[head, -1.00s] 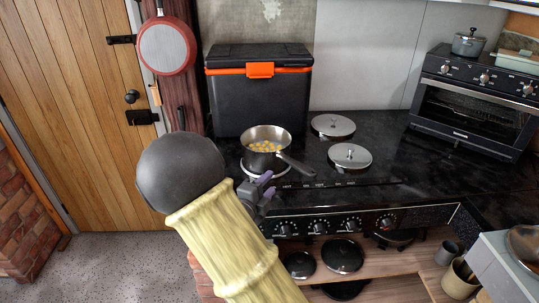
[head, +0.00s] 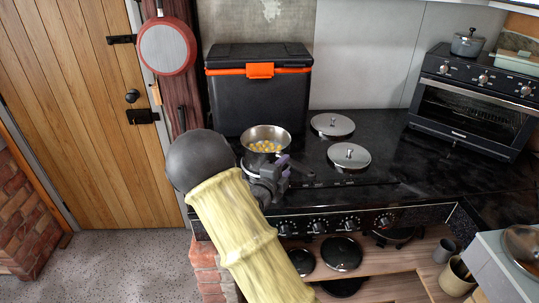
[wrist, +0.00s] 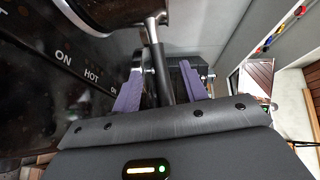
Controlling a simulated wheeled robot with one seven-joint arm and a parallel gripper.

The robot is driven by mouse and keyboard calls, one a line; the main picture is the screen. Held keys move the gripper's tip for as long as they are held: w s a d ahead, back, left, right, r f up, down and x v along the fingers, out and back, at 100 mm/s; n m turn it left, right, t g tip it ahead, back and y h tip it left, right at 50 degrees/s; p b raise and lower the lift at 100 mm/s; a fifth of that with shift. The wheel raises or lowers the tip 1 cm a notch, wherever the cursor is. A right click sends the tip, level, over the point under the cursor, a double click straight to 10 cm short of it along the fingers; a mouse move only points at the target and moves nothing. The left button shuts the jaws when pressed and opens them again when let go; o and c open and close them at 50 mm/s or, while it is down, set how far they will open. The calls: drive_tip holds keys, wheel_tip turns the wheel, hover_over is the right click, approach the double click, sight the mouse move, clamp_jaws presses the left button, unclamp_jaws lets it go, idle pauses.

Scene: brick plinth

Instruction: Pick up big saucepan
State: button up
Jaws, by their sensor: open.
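The big saucepan (head: 267,134) is a steel pan holding small yellow round pieces. It stands on the left of the black stove top in the head view, its dark handle pointing to the lower right. In the wrist view its dark body (wrist: 115,12) is at the top and its handle (wrist: 165,85) runs down between my two purple fingers. My gripper (head: 278,168) is open at the handle, with one finger on each side and gaps showing. In the head view my gripper hides part of the handle and the pan's lower front.
A black box with an orange latch (head: 259,98) stands close behind the pan. Two round silver lids, a rear one (head: 332,124) and a front one (head: 349,156), are to the right. A black oven (head: 471,108) is farther right. Stove knobs (head: 318,225) line the front.

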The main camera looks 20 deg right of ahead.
sight(290, 164)
drive_tip(key=shift+w+d+r, duration=0.1)
drive_tip(key=shift+w+d, duration=0.05)
drive_tip(key=shift+d, duration=0.3)
drive_tip(key=x, duration=0.1)
drive_tip(key=p+x, duration=0.1)
drive_tip(key=x, duration=0.1)
drive_tip(key=shift+d, duration=0.4)
drive_tip(key=shift+w+d, duration=0.2)
drive_tip(key=shift+d, duration=0.05)
clamp_jaws()
idle(0.7)
